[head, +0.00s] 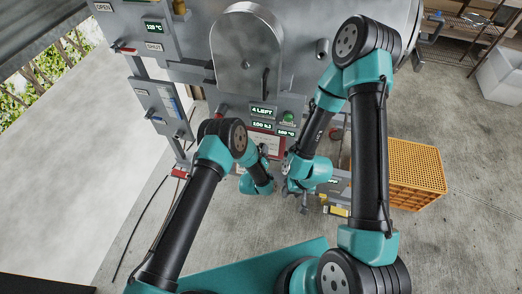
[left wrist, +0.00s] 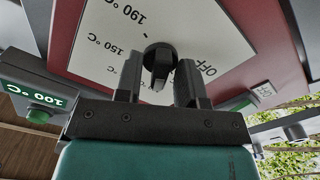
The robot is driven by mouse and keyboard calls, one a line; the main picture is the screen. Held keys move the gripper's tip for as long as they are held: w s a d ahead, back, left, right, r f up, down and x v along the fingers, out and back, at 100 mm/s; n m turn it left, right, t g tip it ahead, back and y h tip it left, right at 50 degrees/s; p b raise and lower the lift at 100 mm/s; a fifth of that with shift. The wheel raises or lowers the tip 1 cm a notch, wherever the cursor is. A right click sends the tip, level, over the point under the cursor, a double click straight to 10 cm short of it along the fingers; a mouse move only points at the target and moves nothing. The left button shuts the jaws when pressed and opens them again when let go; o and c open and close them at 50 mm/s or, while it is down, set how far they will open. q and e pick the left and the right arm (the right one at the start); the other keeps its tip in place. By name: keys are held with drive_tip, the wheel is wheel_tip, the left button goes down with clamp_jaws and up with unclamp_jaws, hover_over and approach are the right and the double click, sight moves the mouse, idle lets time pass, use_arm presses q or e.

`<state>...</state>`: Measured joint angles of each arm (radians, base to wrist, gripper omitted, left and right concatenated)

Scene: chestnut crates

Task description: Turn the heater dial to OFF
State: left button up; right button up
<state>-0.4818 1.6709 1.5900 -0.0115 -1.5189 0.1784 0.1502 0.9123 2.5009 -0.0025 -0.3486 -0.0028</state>
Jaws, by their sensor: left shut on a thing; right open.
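The heater dial is a black round knob (left wrist: 160,58) with a raised grip bar, on a white face (left wrist: 105,40) in a red frame. The face reads 190 °C, 150 °C and OFF (left wrist: 206,69), turned over in the left wrist view. My left gripper (left wrist: 158,88) is shut on the knob's bar, one finger on each side. I cannot tell which mark the knob points to. In the head view my left gripper (head: 264,152) is in front of the red-framed panel (head: 267,139), hiding the dial. My right gripper (head: 304,207) is open, lower and to the right, apart from the panel.
A grey machine (head: 247,50) with green readouts and a green button (head: 288,117) rises behind the panel. A yellow-orange crate (head: 408,172) stands on the floor at the right. Side controls (head: 160,105) are at the left.

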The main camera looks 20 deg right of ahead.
use_arm(q)
drive_tip(key=shift+f+n, duration=0.15)
drive_tip(key=shift+n, duration=8.25)
drive_tip(key=o, duration=0.5)
drive_tip(key=shift+o, duration=0.2)
drive_tip(key=v, duration=1.7)
drive_tip(key=shift+s, duration=0.25)
drive_tip(key=shift+a, duration=0.15)
